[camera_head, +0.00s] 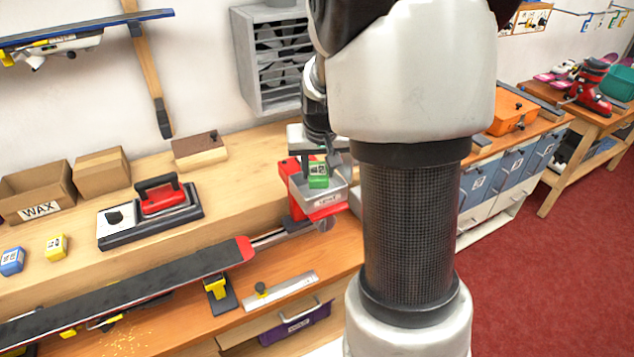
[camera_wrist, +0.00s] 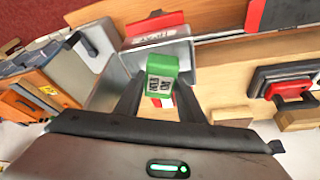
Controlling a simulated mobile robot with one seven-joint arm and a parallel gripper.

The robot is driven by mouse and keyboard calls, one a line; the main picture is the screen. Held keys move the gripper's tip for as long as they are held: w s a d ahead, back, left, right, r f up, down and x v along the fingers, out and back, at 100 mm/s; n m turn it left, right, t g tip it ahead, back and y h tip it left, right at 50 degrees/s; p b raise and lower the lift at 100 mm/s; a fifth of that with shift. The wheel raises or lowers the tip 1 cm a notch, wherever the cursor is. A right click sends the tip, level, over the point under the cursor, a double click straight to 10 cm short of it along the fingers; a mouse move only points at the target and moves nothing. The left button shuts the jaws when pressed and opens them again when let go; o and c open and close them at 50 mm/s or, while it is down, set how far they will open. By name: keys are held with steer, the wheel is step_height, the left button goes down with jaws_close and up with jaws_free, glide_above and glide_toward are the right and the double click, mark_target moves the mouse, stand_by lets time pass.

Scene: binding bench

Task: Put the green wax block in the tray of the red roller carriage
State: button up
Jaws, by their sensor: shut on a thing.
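The green wax block (camera_head: 318,180) with a printed label is held between the fingers of my gripper (camera_head: 320,165). It also shows in the wrist view (camera_wrist: 163,70), with a dark finger on each side. The block is over the grey tray (camera_head: 326,199) of the red roller carriage (camera_head: 296,204), and I cannot tell whether it touches the tray floor. The tray walls (camera_wrist: 184,58) and the carriage's red front (camera_wrist: 154,24) are beyond the block in the wrist view. My arm hides the area to the right of the tray in the head view.
A ski (camera_head: 150,285) lies along the bench's front, its red tip near the carriage.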

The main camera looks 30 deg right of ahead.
mark_target(318, 183)
steer(key=shift+f, duration=2.15)
steer(key=shift+f, duration=0.1)
steer(key=shift+f, duration=0.15)
steer(key=o, duration=1.1)
